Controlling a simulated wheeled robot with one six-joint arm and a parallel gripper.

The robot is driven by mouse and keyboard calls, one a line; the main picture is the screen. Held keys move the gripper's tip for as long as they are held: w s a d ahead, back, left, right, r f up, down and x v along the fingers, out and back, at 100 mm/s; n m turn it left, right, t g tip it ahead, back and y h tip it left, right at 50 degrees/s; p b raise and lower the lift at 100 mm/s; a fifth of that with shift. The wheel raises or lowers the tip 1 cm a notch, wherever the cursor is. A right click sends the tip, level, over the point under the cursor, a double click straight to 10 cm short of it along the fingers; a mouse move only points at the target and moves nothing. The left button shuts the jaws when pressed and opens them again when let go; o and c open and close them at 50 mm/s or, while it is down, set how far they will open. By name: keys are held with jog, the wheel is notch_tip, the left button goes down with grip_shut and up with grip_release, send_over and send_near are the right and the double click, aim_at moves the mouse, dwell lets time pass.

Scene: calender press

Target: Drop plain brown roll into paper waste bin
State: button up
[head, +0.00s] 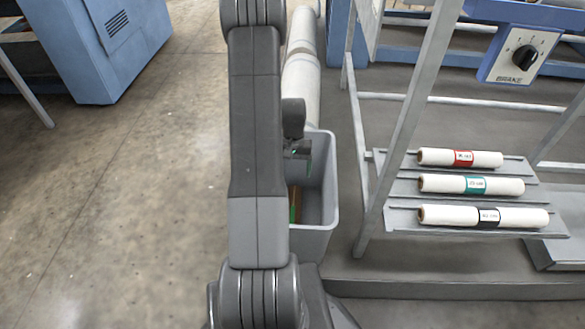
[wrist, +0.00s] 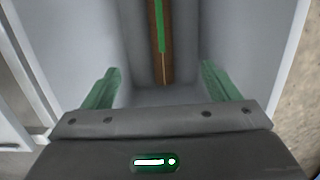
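The plain brown roll (wrist: 165,68) is inside a grey bin (head: 328,225), apart from my fingers, with a green strip along it in the wrist view. The bin's pale inner walls (wrist: 95,40) surround it; no label on the bin is visible. In the head view, only a sliver of the roll shows past my arm. My gripper (wrist: 160,88) is open, its two green fingers spread wide with nothing between them. In the head view, my gripper (head: 300,158) is over the bin's opening, partly hidden by my arm. The roll's far end is cut off in the wrist view.
A rack to the right holds three white rolls with red (head: 462,158), green (head: 474,185) and black (head: 489,216) bands. A slanted grey post (head: 408,120) stands between bin and rack. Large white rolls (head: 300,85) lie behind the bin. The floor on the left is clear.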

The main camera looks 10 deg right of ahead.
notch_tip(320, 180, up, 14)
jog(key=w+p, duration=0.1)
jog(key=p, duration=0.1)
jog(key=shift+w+d+f+p, duration=0.15)
jog(key=shift+w+d+p, duration=0.05)
jog(key=shift+w+p, duration=0.1)
dwell(0.7)
notch_tip(320, 180, down, 14)
jog(key=s+b, duration=0.2)
jog(key=b, duration=0.1)
jog(key=shift+w+a+r+p, duration=0.1)
jog(key=shift+a+r+p, duration=0.05)
jog(key=shift+r+p, duration=0.7)
jog(key=shift+w+a+r+p, duration=0.1)
jog(key=shift+r+p, duration=0.5)
jog(key=shift+r, duration=0.45)
jog(key=shift+f, duration=0.15)
